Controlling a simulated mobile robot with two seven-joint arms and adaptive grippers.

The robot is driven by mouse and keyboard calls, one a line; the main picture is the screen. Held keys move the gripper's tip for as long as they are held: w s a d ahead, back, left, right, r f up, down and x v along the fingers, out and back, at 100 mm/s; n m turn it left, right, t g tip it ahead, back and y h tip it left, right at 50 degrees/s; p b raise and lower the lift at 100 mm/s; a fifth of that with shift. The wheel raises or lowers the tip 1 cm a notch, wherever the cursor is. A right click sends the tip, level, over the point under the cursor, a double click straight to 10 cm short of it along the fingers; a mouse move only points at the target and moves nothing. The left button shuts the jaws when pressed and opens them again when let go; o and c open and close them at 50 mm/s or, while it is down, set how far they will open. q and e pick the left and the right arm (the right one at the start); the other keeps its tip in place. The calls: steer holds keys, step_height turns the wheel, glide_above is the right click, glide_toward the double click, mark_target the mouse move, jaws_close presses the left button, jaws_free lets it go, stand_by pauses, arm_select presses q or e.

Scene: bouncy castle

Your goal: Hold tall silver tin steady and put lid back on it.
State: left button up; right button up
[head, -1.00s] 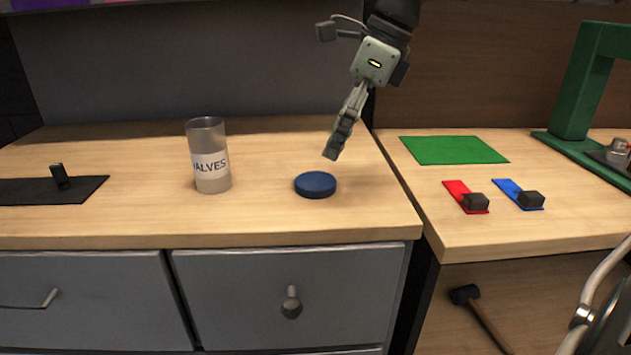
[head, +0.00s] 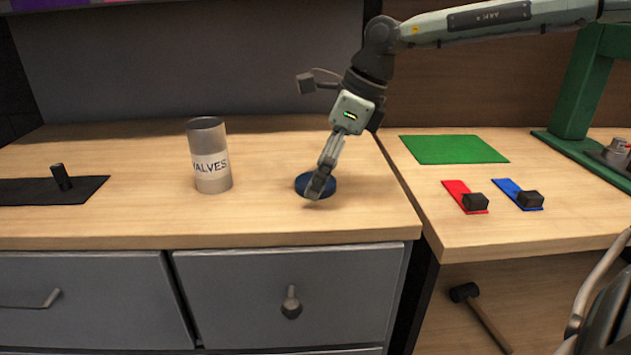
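The tall silver tin (head: 210,150) stands upright on the left worktop, with a white label reading "VALVES". No lid is on its top. My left gripper is not in the picture.
A black mat (head: 40,191) with a small dark peg lies at the left. On the right bench (head: 480,230) are a green mat (head: 453,149), a red strip (head: 462,192) and a blue strip (head: 508,186) with dark blocks, and a green press (head: 582,90). The worktop around the tin is clear.

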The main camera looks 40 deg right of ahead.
steer(key=shift+c, duration=0.3)
steer(key=c, duration=0.8)
step_height(320, 180, up, 10)
steer(key=shift+r, duration=0.1)
